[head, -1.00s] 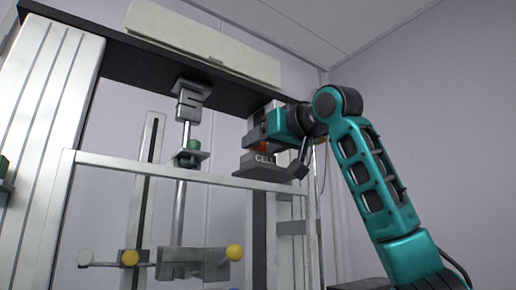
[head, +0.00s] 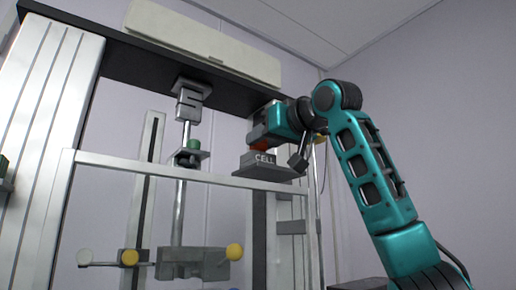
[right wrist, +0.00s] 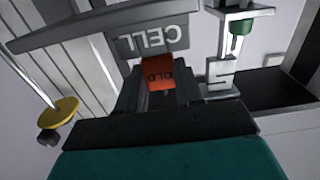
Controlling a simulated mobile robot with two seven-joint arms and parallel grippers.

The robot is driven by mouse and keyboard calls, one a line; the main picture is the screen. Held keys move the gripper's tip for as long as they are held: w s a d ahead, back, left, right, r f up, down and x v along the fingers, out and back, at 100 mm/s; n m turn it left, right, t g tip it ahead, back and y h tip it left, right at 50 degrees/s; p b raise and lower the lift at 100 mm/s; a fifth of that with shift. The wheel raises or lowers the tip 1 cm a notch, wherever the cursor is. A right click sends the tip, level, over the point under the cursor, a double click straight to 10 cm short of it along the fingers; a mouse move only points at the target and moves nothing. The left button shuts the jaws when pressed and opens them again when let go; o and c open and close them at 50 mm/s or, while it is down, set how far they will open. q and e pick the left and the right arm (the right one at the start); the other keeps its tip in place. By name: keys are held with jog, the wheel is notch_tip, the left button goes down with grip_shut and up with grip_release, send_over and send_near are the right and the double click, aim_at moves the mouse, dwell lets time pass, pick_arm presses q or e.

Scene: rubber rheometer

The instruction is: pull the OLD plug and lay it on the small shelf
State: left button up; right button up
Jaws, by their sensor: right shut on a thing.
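The OLD plug (right wrist: 159,74) is a small orange-red block with dark lettering, seen in the right wrist view between the two dark fingers of my right gripper (right wrist: 159,88). The gripper is shut on it. In the head view my right gripper (head: 260,138) is at the grey block marked CELL (head: 264,160), with a sliver of orange showing just above the block. The plug's far end is against or very close to the CELL block; I cannot tell whether it is seated. I cannot identify the small shelf with certainty. My left gripper is out of view.
A black crossbeam (head: 130,66) runs overhead, with a grey load piece (head: 190,100) hanging from it. A pale horizontal bar (head: 160,168) crosses in front. Yellow knobs (head: 234,252) stick out lower down. A dark ledge (head: 291,227) sits below the CELL block.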

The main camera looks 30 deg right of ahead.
jog(key=shift+r, duration=1.9)
jog(key=shift+s+f, duration=0.1)
